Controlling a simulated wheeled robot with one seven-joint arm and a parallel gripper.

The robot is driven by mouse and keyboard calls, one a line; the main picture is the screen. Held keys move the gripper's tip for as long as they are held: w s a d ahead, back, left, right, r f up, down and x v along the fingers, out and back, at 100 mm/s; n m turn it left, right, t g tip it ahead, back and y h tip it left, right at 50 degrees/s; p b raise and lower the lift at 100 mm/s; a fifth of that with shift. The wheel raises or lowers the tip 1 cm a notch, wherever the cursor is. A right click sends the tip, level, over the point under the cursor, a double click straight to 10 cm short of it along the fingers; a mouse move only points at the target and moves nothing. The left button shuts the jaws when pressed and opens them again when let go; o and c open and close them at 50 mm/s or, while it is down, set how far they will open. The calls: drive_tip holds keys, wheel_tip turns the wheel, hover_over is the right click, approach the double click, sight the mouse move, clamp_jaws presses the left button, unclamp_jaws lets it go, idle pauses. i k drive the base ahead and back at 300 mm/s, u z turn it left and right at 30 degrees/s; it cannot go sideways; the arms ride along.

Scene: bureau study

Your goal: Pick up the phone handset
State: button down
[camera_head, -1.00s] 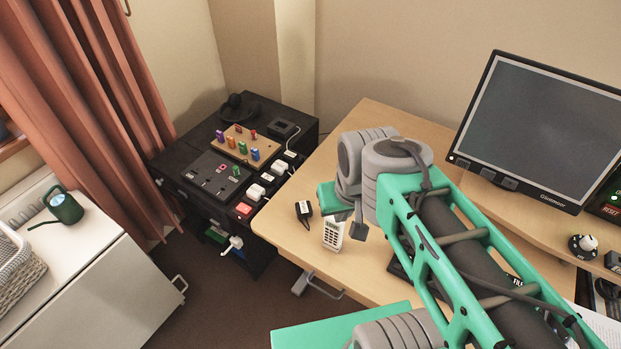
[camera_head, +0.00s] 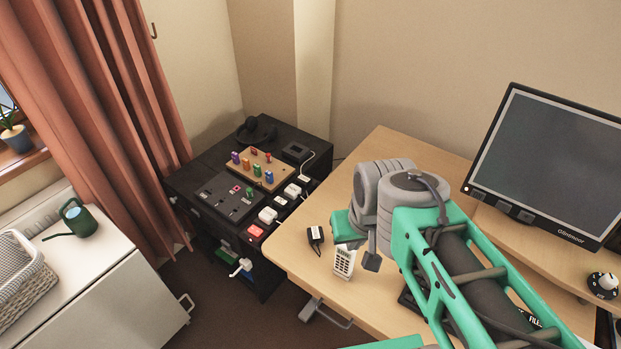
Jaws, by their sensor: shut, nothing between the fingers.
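A white handset with a keypad (camera_head: 344,263), which looks like the phone handset, lies on the wooden desk near its left front edge. My gripper (camera_head: 371,262) shows only in part, as a dark grey end piece below the grey wrist joints. My wrist hides the rest of the fingers. I cannot tell how high the gripper is above the desk.
A monitor (camera_head: 545,165) stands on a raised shelf at right. A black cabinet (camera_head: 200,182) with panels and colored blocks stands left of the desk. The desk's back left part is clear.

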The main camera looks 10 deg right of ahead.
sight(344, 263)
drive_tip(key=k, duration=1.3)
drive_tip(key=u, duration=0.8)
drive_tip(key=i, duration=1.55)
drive_tip(key=z, duration=0.55)
